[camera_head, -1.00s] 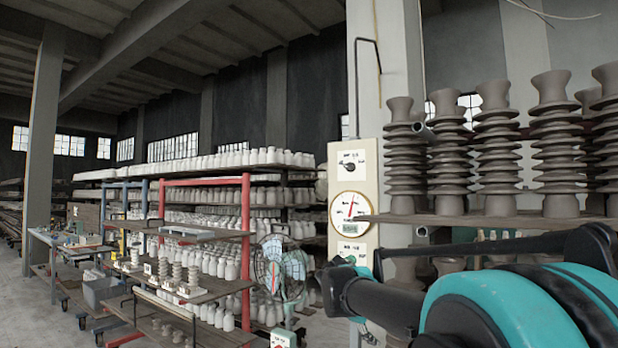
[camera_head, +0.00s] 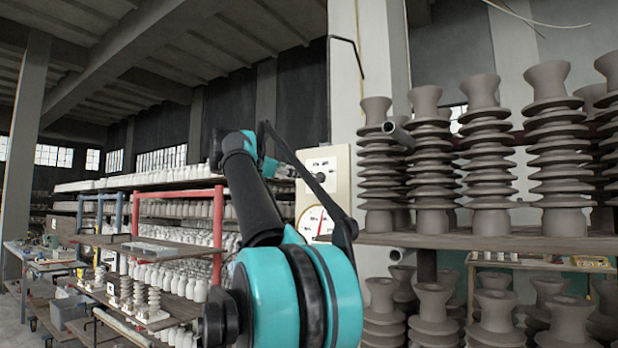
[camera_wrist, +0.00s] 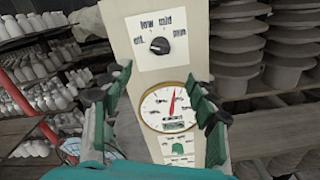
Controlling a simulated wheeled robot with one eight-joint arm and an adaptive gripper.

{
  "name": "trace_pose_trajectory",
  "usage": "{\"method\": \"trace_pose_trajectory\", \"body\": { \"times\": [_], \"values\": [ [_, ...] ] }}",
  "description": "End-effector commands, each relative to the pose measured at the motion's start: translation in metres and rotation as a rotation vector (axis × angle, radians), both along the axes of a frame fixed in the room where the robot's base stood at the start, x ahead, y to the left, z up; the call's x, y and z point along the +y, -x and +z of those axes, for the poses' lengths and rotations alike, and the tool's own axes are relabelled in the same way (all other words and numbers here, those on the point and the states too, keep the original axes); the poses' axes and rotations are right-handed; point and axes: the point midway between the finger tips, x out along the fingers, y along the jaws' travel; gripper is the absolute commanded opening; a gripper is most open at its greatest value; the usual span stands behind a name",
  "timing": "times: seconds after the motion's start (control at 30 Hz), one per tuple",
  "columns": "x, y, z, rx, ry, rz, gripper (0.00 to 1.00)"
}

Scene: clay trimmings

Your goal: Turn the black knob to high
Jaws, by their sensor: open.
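The black knob (camera_wrist: 159,45) sits on a white plate (camera_wrist: 143,62) on a tall cream panel (camera_wrist: 117,15) in the wrist view. "Low" and "mid" are printed above it, "off" at its left; the label at its right is blurred. Which way the knob points is hard to tell. My gripper (camera_wrist: 158,79) is open, with teal-and-black fingers either side of the panel's image and nothing between them. The knob lies beyond the fingertips, above their midpoint in the picture, apparently untouched. In the head view, my arm crosses in front of the panel (camera_head: 341,160) and the fingers cannot be made out.
A round gauge (camera_wrist: 172,107) with a red needle is below the knob, with a green label under it. Shelves of grey ribbed insulators (camera_head: 483,150) stand close at the right. Racks of white pieces (camera_head: 165,208) with a red frame are at the left.

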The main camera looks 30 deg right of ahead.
Motion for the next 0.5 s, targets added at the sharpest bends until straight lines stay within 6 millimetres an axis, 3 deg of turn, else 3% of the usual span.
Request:
{"method": "trace_pose_trajectory", "body": {
  "times": [0.5],
  "values": [
    [-0.095, -0.038, -0.001, -0.002, -0.003, -0.004, 0.59]
  ]
}}
